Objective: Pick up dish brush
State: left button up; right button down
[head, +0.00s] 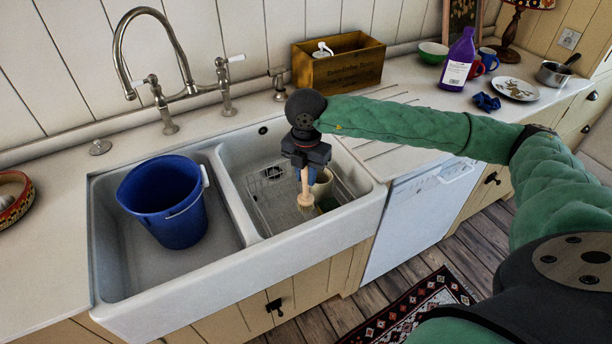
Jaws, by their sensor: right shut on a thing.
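The dish brush (305,190) has a light wooden handle and a pale round end at the bottom. It hangs about upright below my right gripper (305,168), which is shut on its upper part. The brush is over the right basin of the white double sink (262,265). I cannot tell whether its lower end touches anything in the basin. A pale cup (323,184) is just behind and right of the brush, partly hidden by the gripper. My left gripper is not in view.
A blue bucket (165,205) stands in the left basin. A wire rack (265,208) lies in the right basin. The tall tap (170,45) rises behind the sink. A wooden box (338,68) and purple bottle (459,60) stand on the counter. The drainer right of the basin is clear.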

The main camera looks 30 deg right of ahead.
jog(key=shift+r+p, duration=1.75)
jog(key=shift+r, duration=3.3)
